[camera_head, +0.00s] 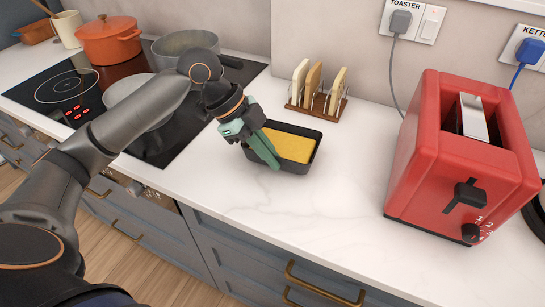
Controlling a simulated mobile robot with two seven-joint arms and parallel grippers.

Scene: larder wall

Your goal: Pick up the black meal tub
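The black meal tub (301,165) is a rectangular black tray with yellow food inside. It sits on the white counter, right of the hob. My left gripper (270,160) reaches in from the left, with its green fingers at the tub's left side. The fingers cover part of the tub's left rim. I cannot tell whether they touch or straddle the rim, or how far apart they are. My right gripper is not in view.
A toast rack (318,103) with bread slices stands just behind the tub. A red toaster (450,160) stands to the right. The black hob (165,140) holds an orange pot (110,45) and grey pans (185,44). The counter in front and right of the tub is clear.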

